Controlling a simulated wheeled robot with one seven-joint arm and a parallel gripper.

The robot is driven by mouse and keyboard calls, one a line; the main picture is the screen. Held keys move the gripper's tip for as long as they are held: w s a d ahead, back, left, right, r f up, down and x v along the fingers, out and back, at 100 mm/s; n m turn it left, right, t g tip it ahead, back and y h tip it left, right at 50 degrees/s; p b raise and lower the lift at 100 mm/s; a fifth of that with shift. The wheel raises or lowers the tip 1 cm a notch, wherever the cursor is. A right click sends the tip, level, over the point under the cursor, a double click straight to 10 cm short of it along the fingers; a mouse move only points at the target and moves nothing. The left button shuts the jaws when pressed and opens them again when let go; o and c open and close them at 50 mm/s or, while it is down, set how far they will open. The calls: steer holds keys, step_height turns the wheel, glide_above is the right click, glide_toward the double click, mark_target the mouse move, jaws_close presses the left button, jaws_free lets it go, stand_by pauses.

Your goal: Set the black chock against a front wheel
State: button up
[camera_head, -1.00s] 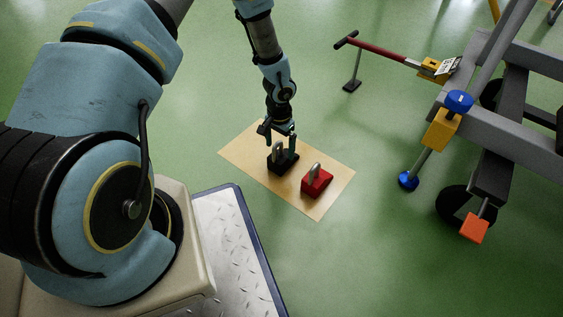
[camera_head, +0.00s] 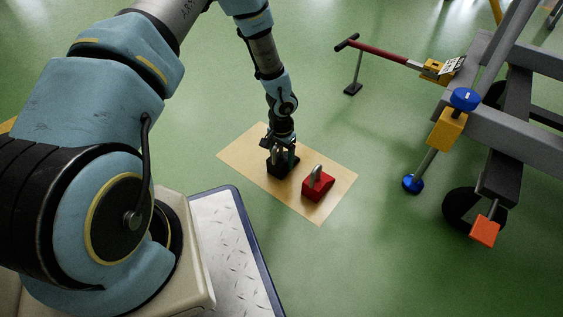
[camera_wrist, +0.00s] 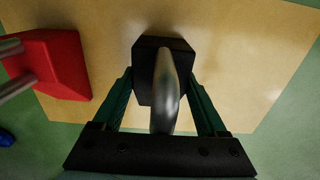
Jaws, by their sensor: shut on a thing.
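The black chock (camera_head: 281,168) sits on a tan mat (camera_head: 322,212), left of the red chock. A grey metal handle stands up from it. My gripper (camera_head: 283,156) is over the black chock, its fingers down on either side of the handle. In the wrist view the black chock (camera_wrist: 150,75) lies between the two green fingers of my gripper (camera_wrist: 160,98), which is shut on it. A front wheel (camera_head: 462,209) of the grey stand shows at the right of the head view, partly hidden by the frame.
A red chock (camera_head: 318,184) with a grey handle sits beside the black one. The grey wheeled stand (camera_head: 497,130) has a red tow bar (camera_head: 385,53) reaching left and a blue-footed jack (camera_head: 413,183). Green floor is clear between mat and stand.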

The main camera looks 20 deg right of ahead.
jaws_close()
stand_by(0.4)
